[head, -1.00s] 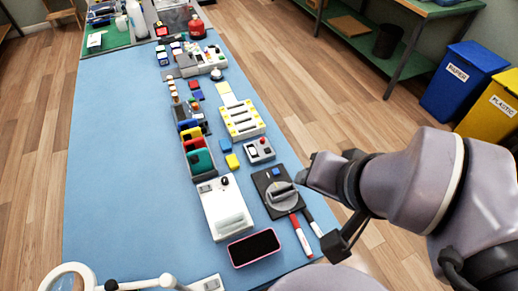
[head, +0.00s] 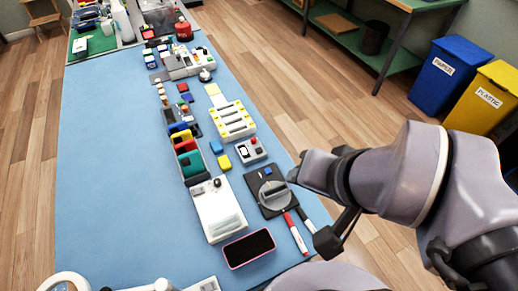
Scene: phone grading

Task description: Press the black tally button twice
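A white box (head: 214,218) with a small black knob or button (head: 217,183) near its far edge lies on the blue bench mat. A small grey box (head: 252,160) with a red button (head: 253,141) and a dark part lies farther back to the right. I cannot tell which of these dark parts is the tally button. My gripper (head: 301,172) is at the right, beside the black plate with a grey dial (head: 272,192). It appears apart from both boxes. Its fingertips are not clear, so its opening cannot be told.
A pink-edged phone (head: 249,248) and a red marker (head: 295,232) lie near the front. Coloured bins (head: 188,158) and a yellow-marked white rack (head: 233,120) stand behind. The left half of the blue mat (head: 105,170) is clear. Blue (head: 440,88) and yellow waste bins stand at right.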

